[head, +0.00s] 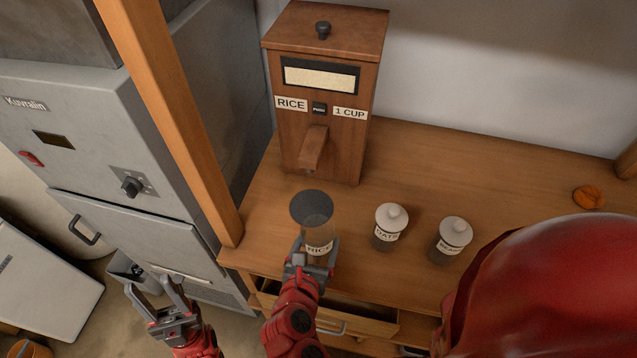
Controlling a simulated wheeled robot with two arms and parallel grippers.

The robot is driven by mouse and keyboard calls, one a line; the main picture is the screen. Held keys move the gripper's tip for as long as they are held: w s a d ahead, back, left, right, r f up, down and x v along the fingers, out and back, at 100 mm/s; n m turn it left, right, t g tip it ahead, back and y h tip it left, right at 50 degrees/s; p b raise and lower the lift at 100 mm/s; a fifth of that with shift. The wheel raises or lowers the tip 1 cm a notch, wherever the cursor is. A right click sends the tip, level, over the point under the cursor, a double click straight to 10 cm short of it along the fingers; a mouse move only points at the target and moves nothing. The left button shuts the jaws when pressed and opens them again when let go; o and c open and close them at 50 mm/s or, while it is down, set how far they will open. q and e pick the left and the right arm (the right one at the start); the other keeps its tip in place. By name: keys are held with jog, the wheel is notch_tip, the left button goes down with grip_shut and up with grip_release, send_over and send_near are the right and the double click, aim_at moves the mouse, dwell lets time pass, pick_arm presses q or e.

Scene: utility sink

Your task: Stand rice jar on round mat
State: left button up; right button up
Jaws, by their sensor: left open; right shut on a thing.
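The rice jar (319,232) is a clear glass jar with a "RICE" label and no lid visible. My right gripper (316,258) is shut on its near lower side, and the jar looks roughly upright. A dark grey disc, seemingly the round mat (300,207), shows behind and partly through the jar, in front of the dispenser. The jar overlaps its near part in the head view; I cannot tell whether the jar's base touches the mat or the counter. My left gripper (152,302) is open and empty, low at the left, off the counter.
The wooden rice dispenser (328,100) stands behind, its spout (313,148) above and beyond the jar. The oats jar (388,228) and beans jar (452,241) stand to the right. A wooden post (175,120) rises at left. A drawer (345,315) is open below.

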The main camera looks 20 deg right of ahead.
jog(key=shift+w+d, duration=0.1)
jog(key=shift+w, duration=0.15)
jog(key=shift+w+r, duration=0.15)
jog(key=shift+w, duration=0.1)
jog(key=w+b, duration=0.1)
jog(key=w, duration=0.1)
jog(key=w+d+b, duration=0.1)
jog(key=w, duration=0.1)
jog(key=w+d+f+b, duration=0.1)
jog(key=w+b, duration=0.1)
jog(key=shift+w+f, duration=0.1)
jog(key=shift+w, duration=0.15)
jog(key=w, duration=0.2)
jog(key=w+d+p, duration=0.1)
jog(key=w, duration=0.3)
jog(key=shift+w+d+p, duration=0.25)
jog(key=shift+p, duration=0.15)
jog(key=shift+w+d, duration=0.1)
jog(key=shift+w, duration=0.55)
notch_tip(320, 180, down, 2)
jog(key=shift+f+p, duration=0.25)
jog(key=shift+p, duration=0.5)
jog(key=shift+s+f, duration=0.1)
jog(key=shift+f, duration=0.45)
jog(key=o, duration=1.5)
jog(key=shift+f, duration=0.15)
